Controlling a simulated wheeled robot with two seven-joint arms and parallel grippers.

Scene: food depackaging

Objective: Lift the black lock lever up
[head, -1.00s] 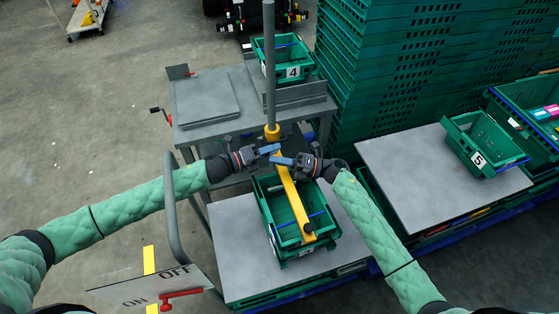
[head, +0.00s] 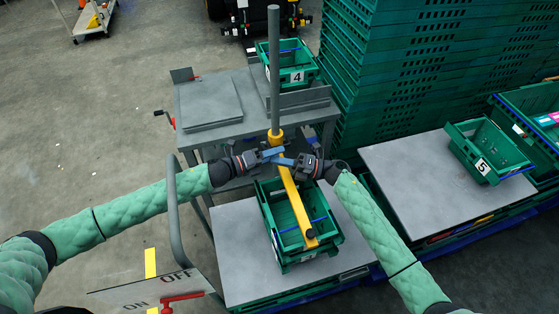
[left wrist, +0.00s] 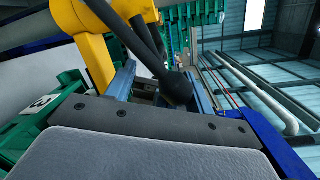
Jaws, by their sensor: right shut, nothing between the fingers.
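The black lock lever shows in the left wrist view as dark rods ending in a round black knob (left wrist: 177,88). It is too small and covered to make out in the head view. My left gripper (head: 272,154) is beside the grey post, just below its yellow collar; its blue fingers (left wrist: 160,88) stand apart in the left wrist view, with the knob in line with the gap. I cannot tell if they touch it. My right gripper (head: 281,162) is shut and empty, close to the left one, over the yellow arm (head: 297,203).
The grey post (head: 274,75) rises behind my grippers. A green crate (head: 277,235) stands below the yellow arm on a grey table (head: 243,262). Crate 4 (head: 270,70) is behind; crate 5 (head: 457,143) is at right. Stacked green crates (head: 405,75) block the back right.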

